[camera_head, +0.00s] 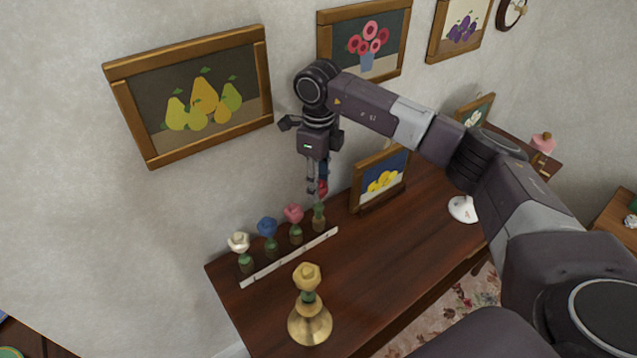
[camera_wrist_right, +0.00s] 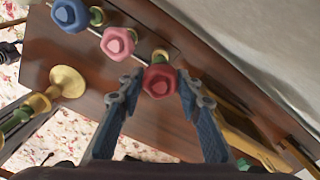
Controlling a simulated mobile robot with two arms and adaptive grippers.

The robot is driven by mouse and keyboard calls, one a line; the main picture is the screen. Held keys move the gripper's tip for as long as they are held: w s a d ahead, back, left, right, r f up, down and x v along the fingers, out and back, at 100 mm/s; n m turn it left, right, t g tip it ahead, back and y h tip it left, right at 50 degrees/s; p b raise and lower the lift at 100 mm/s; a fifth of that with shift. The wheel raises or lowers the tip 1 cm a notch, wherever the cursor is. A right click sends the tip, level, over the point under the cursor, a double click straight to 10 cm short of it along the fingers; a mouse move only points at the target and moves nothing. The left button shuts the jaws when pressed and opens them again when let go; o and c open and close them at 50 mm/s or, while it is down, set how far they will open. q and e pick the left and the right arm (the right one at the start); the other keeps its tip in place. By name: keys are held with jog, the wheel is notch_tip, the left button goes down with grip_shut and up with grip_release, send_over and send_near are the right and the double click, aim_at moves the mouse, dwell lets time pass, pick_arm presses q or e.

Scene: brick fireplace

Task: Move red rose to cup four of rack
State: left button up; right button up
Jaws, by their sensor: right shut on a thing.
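The red rose (camera_head: 323,187) is between the fingers of my right gripper (camera_head: 317,186), which points down and is shut on it. In the right wrist view the red bloom (camera_wrist_right: 160,81) sits between the two fingertips (camera_wrist_right: 160,86). The rack (camera_head: 290,258) is a pale strip with a row of small cups along the wall. White (camera_head: 238,242), blue (camera_head: 267,226) and pink (camera_head: 293,213) roses stand in it. The red rose is over the end cup (camera_head: 319,224), beside the pink one, with green showing there. I cannot tell how deep its stem sits. My left gripper is not in view.
A framed lemon picture (camera_head: 380,181) stands right of my right gripper. A white lamp-like object (camera_head: 463,209) is farther right. The wall is close behind; the desk's middle (camera_head: 390,250) is clear.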

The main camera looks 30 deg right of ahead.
jog(key=shift+f+b, duration=1.3)
jog(key=shift+f, duration=0.65)
jog(key=o, duration=1)
jog(key=shift+o, duration=0.2)
jog(key=shift+r, duration=0.1)
notch_tip(320, 180, up, 12)
jog(key=shift+f, duration=0.1)
